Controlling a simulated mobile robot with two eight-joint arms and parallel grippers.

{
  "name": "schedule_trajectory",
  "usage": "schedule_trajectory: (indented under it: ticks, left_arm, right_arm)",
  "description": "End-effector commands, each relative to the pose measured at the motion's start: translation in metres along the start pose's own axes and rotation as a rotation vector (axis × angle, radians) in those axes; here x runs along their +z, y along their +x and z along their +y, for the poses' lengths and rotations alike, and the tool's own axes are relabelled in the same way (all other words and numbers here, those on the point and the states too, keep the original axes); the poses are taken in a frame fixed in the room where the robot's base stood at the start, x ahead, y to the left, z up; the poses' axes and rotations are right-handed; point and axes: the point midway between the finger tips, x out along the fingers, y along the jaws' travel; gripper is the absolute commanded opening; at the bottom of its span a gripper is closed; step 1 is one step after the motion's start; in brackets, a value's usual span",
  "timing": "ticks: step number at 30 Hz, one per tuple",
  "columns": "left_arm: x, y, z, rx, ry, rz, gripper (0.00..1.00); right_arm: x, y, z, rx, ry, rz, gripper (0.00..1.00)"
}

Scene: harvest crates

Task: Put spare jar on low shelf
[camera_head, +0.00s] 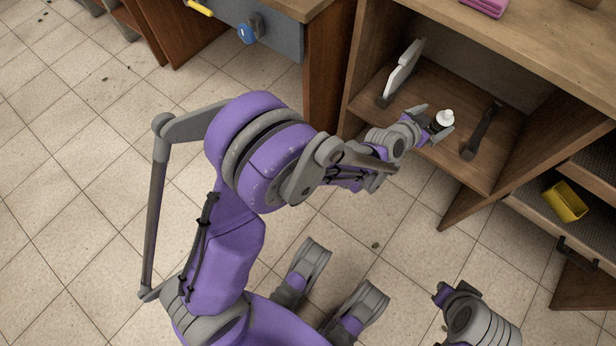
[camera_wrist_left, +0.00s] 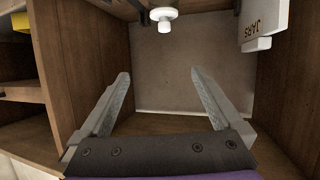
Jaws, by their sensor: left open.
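The jar (camera_head: 444,119), with a white cap and dark body, stands upright on the low shelf (camera_head: 467,174) inside the wooden cabinet. My left gripper (camera_head: 432,122) is open at the jar in the head view, its fingers hiding part of the jar's lower body. In the left wrist view, which looks upside down, the jar's white cap (camera_wrist_left: 164,14) is at the top edge. The space directly between the fingers (camera_wrist_left: 160,85) looks empty there. I cannot tell whether a finger touches the jar.
A white sign (camera_head: 402,70) stands on the shelf left of the jar; it reads JARS in the left wrist view (camera_wrist_left: 263,22). A dark bar-like object (camera_head: 481,132) lies to the right. Cabinet walls close in both sides. A yellow container (camera_head: 565,202) sits in the right compartment.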

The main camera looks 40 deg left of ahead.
Motion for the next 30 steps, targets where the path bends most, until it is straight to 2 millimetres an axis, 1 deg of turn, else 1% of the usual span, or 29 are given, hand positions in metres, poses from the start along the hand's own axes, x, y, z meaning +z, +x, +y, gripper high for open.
schedule_trajectory:
  ticks: [1, 4, 8, 9, 11, 12, 14, 15, 18, 21, 24, 27, 30]
  left_arm:
    - [-0.005, -0.023, -0.004, 0.007, -0.003, -0.046, 1.0]
    - [-0.003, -0.067, -0.008, 0.017, -0.015, -0.152, 1.0]
    - [0.01, -0.13, -0.015, 0.008, -0.038, -0.296, 1.0]
    - [0.017, -0.15, -0.017, 0.001, -0.046, -0.342, 1.0]
    - [0.028, -0.181, -0.02, -0.015, -0.059, -0.411, 1.0]
    - [0.037, -0.202, -0.022, -0.029, -0.069, -0.457, 1.0]
    - [0.052, -0.234, -0.025, -0.054, -0.085, -0.526, 1.0]
    - [0.063, -0.254, -0.028, -0.074, -0.096, -0.571, 1.0]
    - [0.089, -0.3, -0.032, -0.124, -0.121, -0.67, 1.0]
    - [0.111, -0.334, -0.036, -0.171, -0.143, -0.745, 1.0]
    - [0.125, -0.355, -0.038, -0.203, -0.157, -0.792, 1.0]
    - [0.131, -0.365, -0.039, -0.219, -0.163, -0.813, 1.0]
    - [0.133, -0.367, -0.039, -0.222, -0.165, -0.818, 1.0]
  right_arm:
    - [0.0, 0.0, 0.0, 0.0, 0.0, 0.0, 0.0]
    - [0.0, 0.0, 0.0, 0.0, 0.0, 0.0, 0.0]
    - [0.0, 0.0, 0.0, 0.0, 0.0, 0.0, 0.0]
    - [0.0, 0.0, 0.0, 0.0, 0.0, 0.0, 0.0]
    - [0.0, 0.0, 0.0, 0.0, 0.0, 0.0, 0.0]
    - [0.0, 0.0, 0.0, 0.0, 0.0, 0.0, 0.0]
    - [0.0, 0.0, 0.0, 0.0, 0.0, 0.0, 0.0]
    - [0.0, 0.0, 0.0, 0.0, 0.0, 0.0, 0.0]
    - [0.0, 0.0, 0.0, 0.0, 0.0, 0.0, 0.0]
    - [0.0, 0.0, 0.0, 0.0, 0.0, 0.0, 0.0]
    - [0.0, 0.0, 0.0, 0.0, 0.0, 0.0, 0.0]
    - [0.0, 0.0, 0.0, 0.0, 0.0, 0.0, 0.0]
    - [0.0, 0.0, 0.0, 0.0, 0.0, 0.0, 0.0]
